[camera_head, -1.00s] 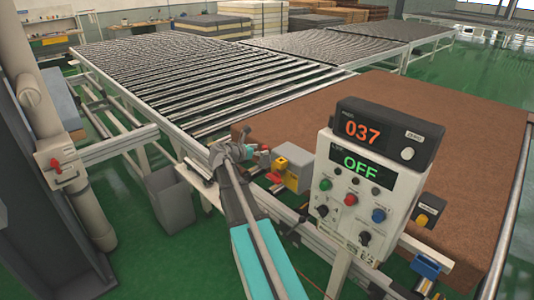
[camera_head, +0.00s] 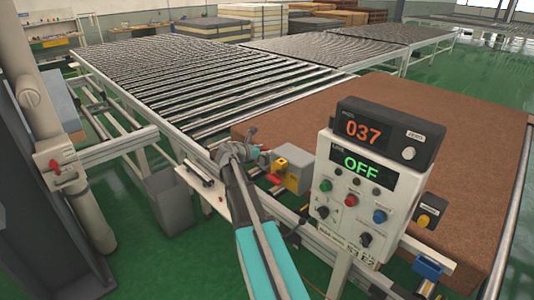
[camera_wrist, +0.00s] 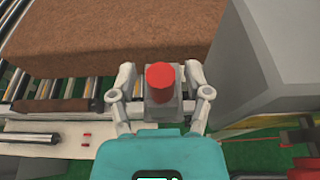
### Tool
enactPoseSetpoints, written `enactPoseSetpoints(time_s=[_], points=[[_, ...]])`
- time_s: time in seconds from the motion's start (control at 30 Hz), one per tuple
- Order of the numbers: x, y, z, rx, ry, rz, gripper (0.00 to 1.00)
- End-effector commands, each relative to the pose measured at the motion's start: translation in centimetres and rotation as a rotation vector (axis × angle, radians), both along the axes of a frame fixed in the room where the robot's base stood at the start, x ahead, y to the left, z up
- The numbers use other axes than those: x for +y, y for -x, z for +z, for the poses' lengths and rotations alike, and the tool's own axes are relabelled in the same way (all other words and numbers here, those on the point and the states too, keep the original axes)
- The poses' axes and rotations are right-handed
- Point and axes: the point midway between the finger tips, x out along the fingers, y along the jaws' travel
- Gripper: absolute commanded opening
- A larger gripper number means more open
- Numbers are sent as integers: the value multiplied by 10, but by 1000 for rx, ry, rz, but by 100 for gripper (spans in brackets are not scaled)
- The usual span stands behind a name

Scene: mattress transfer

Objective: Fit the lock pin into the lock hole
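In the wrist view a grey block with a round red knob (camera_wrist: 160,76) sits between the two fingers of my gripper (camera_wrist: 159,76). The fingers stand apart on either side of it, with a small gap visible at each side. I cannot tell whether the red-topped piece is the lock pin. No lock hole can be made out.
A brown mattress (camera_head: 410,115) lies at the right, beside a roller conveyor (camera_head: 190,75). A control panel (camera_head: 362,185) reading 037 and OFF stands right of my arm. A white plate (camera_wrist: 60,142) bears a metal rod (camera_wrist: 28,138). A grey bin (camera_head: 172,200) stands at left.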

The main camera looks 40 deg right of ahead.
Motion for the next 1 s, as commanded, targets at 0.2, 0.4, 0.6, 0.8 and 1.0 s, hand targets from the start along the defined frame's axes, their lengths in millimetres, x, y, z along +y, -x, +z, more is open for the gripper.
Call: enactPoseSetpoints(time_s=[0.2,0.4,0.6,0.8,1.0], points=[[0,0,0,0,0,0,13],[0,0,0,0,0,0,0],[0,0,0,0,0,0,0],[0,0,4,0,0,0,0],[0,0,15,0,0,-1,0]])
